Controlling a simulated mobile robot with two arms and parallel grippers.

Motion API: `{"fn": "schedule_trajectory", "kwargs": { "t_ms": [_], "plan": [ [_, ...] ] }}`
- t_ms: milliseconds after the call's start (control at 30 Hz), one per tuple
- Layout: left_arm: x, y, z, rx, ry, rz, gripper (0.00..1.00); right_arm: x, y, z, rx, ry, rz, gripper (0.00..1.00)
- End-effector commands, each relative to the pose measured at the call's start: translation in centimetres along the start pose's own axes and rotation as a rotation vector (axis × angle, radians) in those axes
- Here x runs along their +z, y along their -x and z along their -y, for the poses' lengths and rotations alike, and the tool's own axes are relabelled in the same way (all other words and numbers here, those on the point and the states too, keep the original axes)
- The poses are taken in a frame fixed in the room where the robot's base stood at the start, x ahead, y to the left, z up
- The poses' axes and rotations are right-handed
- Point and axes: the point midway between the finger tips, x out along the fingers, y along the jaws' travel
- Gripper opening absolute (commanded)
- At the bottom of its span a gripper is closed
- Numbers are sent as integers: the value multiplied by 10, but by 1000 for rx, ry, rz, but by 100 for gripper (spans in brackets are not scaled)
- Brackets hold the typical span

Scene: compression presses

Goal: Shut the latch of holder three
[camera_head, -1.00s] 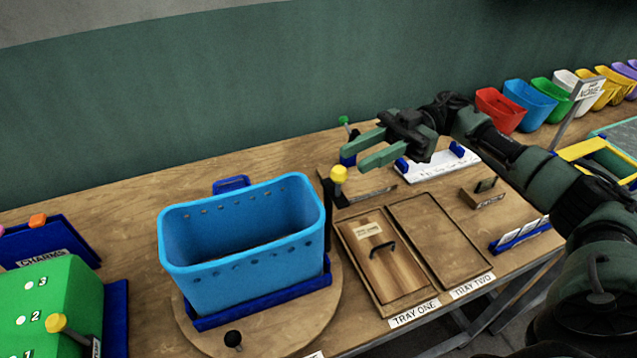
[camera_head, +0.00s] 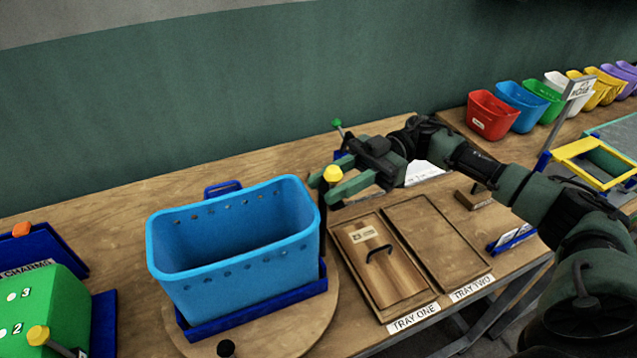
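No label reading holder three shows. A blue perforated bin (camera_head: 235,250) sits on a dark blue base (camera_head: 255,307) on a round wooden plate. Beside its right end stands a dark post with a yellow knob (camera_head: 333,174) on top. A green-knobbed lever (camera_head: 337,123) stands behind it. My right gripper (camera_head: 326,177) is open, with its green fingers on either side of the yellow knob in the picture. I cannot tell whether they touch it. The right hand hides part of the bench behind. My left gripper is out of view.
Tray one (camera_head: 427,304) holds a wooden lid with a black handle; tray two (camera_head: 440,233) looks empty. A green box (camera_head: 45,305) marked 2 and 3 has a yellow-knobbed lever (camera_head: 38,336). Coloured bins, including a red one (camera_head: 492,115), line the back right.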

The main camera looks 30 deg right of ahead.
Motion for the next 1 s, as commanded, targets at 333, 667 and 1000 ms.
{"fn": "schedule_trajectory", "kwargs": {
  "t_ms": [333,667,1000],
  "plan": [
    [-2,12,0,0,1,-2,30,0,-27,0,0,0,0,31],
    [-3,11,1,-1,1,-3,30,0,-27,0,0,1,0,0],
    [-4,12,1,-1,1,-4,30,-4,-27,-1,3,6,-6,0]
  ]
}}
